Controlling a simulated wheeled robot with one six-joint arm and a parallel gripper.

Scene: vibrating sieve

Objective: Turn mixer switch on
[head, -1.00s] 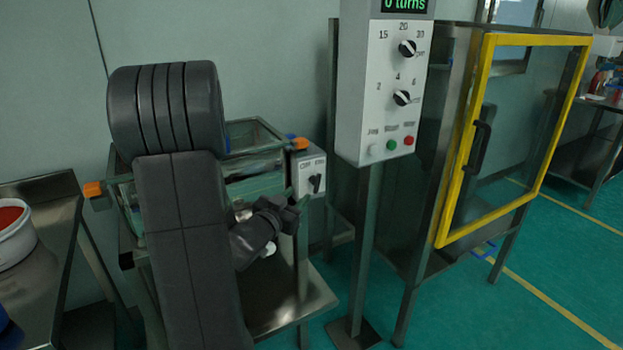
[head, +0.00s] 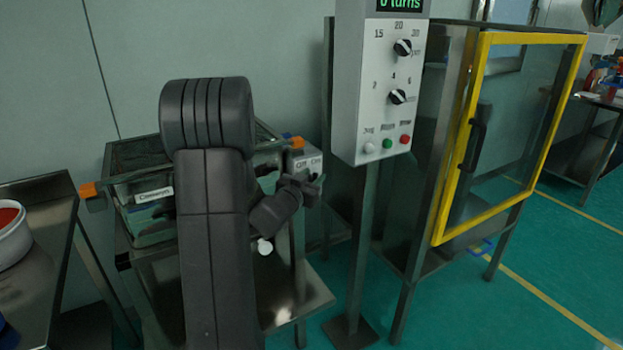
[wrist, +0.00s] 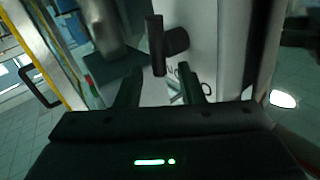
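The mixer switch is a grey box (head: 303,161) with "Off" and "On" labels, on the right side of the mixer frame. Its knob is hidden behind my gripper in the head view. In the wrist view a dark switch knob (wrist: 155,45) stands out from the pale box face, just beyond my fingertips, with part of a label below it. My gripper (head: 310,182) is in front of the box; in the wrist view my gripper (wrist: 160,78) has its two fingers apart with nothing between them. I cannot tell whether a finger touches the knob.
A control panel (head: 378,110) on a post, with two dials and several buttons, stands right of the switch. A yellow-framed door (head: 446,190) is further right. A steel table (head: 60,195) with a white bowl (head: 14,232) is at left.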

